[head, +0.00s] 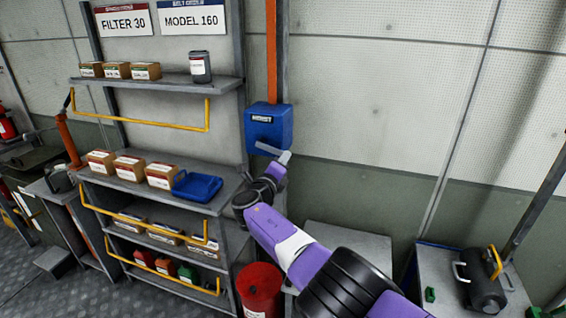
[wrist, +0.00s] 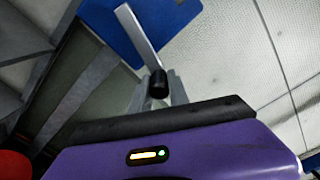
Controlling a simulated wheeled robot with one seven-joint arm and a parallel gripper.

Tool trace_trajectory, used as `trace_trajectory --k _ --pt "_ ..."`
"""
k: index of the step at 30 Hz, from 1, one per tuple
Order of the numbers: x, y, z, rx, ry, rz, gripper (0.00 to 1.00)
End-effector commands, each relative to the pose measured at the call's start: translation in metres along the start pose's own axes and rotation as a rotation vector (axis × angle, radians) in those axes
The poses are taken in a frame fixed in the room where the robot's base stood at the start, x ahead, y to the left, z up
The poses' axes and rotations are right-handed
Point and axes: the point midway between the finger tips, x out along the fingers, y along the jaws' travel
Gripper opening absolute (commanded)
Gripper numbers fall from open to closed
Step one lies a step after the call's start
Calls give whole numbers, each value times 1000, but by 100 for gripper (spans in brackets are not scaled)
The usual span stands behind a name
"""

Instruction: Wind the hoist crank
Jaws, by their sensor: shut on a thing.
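The blue hoist box (head: 268,132) is on the orange post against the wall. It also fills the top of the wrist view (wrist: 152,22). The light grey crank arm (wrist: 137,34) runs from the blue box down to a black handle (wrist: 158,84). In the head view the crank arm (head: 267,148) shows as a pale bar just under the box. My gripper (wrist: 157,92) is shut on the black handle, with a grey finger on each side. In the head view my gripper (head: 281,166) is just below the box, its fingers mostly hidden.
A shelf rack (head: 190,90) with boxes and a blue tray (head: 197,186) stands left of my arm. A red drum (head: 261,288) stands below. A grey table (head: 350,240) is behind my arm. The wall right of the hoist is clear.

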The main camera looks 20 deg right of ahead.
Motion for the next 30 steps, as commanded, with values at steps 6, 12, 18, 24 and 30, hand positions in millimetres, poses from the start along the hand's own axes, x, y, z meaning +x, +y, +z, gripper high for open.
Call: trace_trajectory --k 6,12,18,24,30 --pt "0 -14 14 8 -8 -8 0" --pt "0 -17 17 9 -10 -8 0" --pt "0 -17 18 9 -12 -8 0" --pt "0 -17 18 9 -13 -8 0" --pt "0 -15 16 7 -10 -6 43"
